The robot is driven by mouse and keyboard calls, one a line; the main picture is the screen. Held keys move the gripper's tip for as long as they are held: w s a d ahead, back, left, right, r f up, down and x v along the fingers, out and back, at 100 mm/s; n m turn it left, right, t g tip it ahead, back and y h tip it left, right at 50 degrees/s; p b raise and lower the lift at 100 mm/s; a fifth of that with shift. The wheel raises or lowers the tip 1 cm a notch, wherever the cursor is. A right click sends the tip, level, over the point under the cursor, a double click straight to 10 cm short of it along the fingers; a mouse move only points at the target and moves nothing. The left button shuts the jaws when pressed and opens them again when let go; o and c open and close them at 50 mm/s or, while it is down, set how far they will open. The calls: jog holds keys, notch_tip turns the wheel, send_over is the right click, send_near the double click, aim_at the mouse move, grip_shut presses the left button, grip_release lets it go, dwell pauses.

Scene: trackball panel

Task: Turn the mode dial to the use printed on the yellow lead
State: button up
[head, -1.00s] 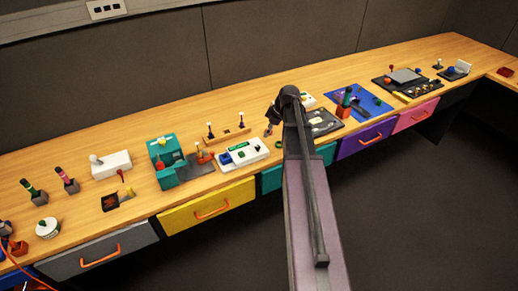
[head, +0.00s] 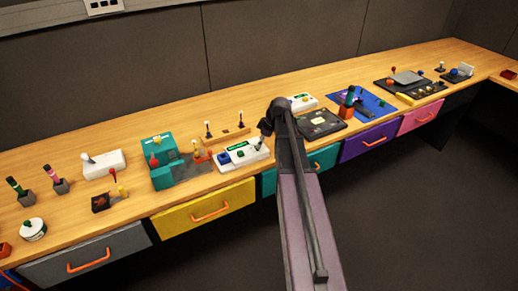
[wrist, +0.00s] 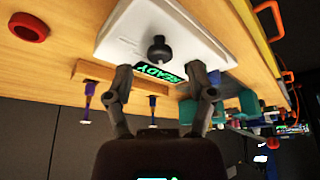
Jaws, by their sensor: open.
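A white panel box (head: 232,162) stands on the bench in the head view, with a green display and a blue button. In the wrist view the white panel (wrist: 125,35) is upside down, with a lit display reading READY (wrist: 160,73). A black round knob (wrist: 159,49) stands up from it; it looks like a dial, but no marks on it can be read. My gripper (wrist: 163,82) is open, its two fingers apart on either side of the display and short of the knob. In the head view my gripper (head: 264,132) hangs by the panel's right end. I cannot make out a yellow lead or its print.
A teal machine (head: 158,147) and a wooden rail with levers (head: 226,136) stand near the panel. A dark tray (head: 318,123) lies to the right. A red ring (wrist: 28,27) lies beside the panel in the wrist view. Drawers with orange handles line the bench front.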

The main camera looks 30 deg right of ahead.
jog(key=shift+b+x, duration=0.65)
jog(key=shift+x, duration=0.4)
grip_shut()
